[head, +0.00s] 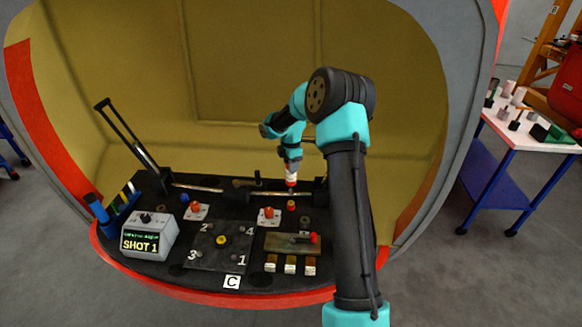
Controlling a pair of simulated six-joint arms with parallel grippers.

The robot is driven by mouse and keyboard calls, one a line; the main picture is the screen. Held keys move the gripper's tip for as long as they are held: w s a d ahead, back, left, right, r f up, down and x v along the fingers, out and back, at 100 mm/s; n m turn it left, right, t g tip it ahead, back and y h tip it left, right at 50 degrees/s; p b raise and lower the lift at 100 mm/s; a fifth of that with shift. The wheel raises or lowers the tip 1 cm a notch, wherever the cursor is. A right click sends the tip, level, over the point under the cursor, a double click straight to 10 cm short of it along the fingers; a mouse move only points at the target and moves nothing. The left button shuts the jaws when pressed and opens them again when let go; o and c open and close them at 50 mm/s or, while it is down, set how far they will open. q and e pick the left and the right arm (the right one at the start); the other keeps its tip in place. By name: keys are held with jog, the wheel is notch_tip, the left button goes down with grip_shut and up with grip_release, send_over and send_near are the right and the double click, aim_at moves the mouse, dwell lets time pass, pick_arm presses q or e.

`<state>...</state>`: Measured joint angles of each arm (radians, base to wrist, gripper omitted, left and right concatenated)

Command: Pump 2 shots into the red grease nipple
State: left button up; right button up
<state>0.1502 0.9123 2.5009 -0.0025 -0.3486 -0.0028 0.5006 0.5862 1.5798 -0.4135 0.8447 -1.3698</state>
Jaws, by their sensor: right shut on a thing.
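My right gripper (290,160) hangs over the back of the black work deck. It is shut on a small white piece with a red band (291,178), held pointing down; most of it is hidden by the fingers. A small red-topped fitting (291,205), which looks like the red grease nipple, stands on the deck below and a little in front of it. A gap shows between them. A blue-topped fitting (185,198) stands further left. My left gripper is not in view.
Red knobs on white blocks (196,210) (268,216) stand near the fittings. A numbered dark plate (220,247) with a yellow centre lies in front. A tall black lever frame (130,135) rises at left. A metal bar (205,188) crosses the back. A curved yellow shell surrounds the deck.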

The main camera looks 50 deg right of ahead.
jog(key=shift+r, duration=0.65)
jog(key=shift+f, duration=0.2)
jog(key=shift+f, duration=3.2)
